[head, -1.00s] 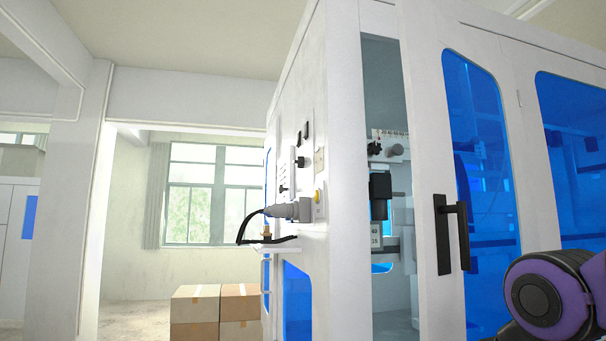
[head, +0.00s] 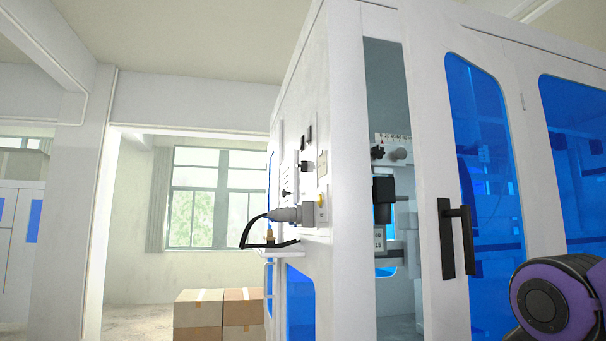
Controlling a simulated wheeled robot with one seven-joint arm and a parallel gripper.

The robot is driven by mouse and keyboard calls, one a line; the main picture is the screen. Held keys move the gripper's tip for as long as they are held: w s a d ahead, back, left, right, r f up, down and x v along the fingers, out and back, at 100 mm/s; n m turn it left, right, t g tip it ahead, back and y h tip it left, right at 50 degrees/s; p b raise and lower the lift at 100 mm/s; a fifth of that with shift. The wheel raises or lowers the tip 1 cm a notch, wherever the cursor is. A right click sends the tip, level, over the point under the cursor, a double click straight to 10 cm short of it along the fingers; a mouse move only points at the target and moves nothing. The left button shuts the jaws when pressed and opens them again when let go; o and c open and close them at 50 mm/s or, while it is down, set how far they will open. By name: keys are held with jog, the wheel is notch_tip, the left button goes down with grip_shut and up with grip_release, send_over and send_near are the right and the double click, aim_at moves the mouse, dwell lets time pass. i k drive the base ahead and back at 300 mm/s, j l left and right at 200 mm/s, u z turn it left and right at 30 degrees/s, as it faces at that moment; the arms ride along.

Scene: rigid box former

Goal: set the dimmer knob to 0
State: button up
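I cannot tell for sure which part is the dimmer knob. Through the open gap in the white machine's front, a grey round knob (head: 400,153) and a black star-shaped knob (head: 377,152) sit below a small strip of marks (head: 392,138). Their settings are too small to read. On the machine's left side panel, a small black knob-like part (head: 303,166) sticks out, seen edge-on. My gripper is out of view; only a purple and black link of my arm shows at the lower right, well apart from these knobs.
The white machine (head: 346,200) has blue windows and a black door handle (head: 457,240). A grey plug (head: 290,214) with a black cable juts from its left side above a small shelf (head: 280,250). Cardboard boxes (head: 198,312) stand at the lower left, with open floor beside them.

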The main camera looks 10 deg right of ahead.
aim_at(302, 165)
jog(key=j+u, duration=0.15)
jog(key=u, duration=0.25)
jog(key=i+j+u, duration=0.1)
jog(key=u, duration=0.25)
jog(key=j+u, duration=0.15)
jog(key=u, duration=0.25)
jog(key=i+j+u, duration=0.1)
jog(key=u, duration=0.3)
jog(key=i+j+z, duration=0.1)
jog(key=i+z, duration=0.2)
jog(key=i, duration=0.65)
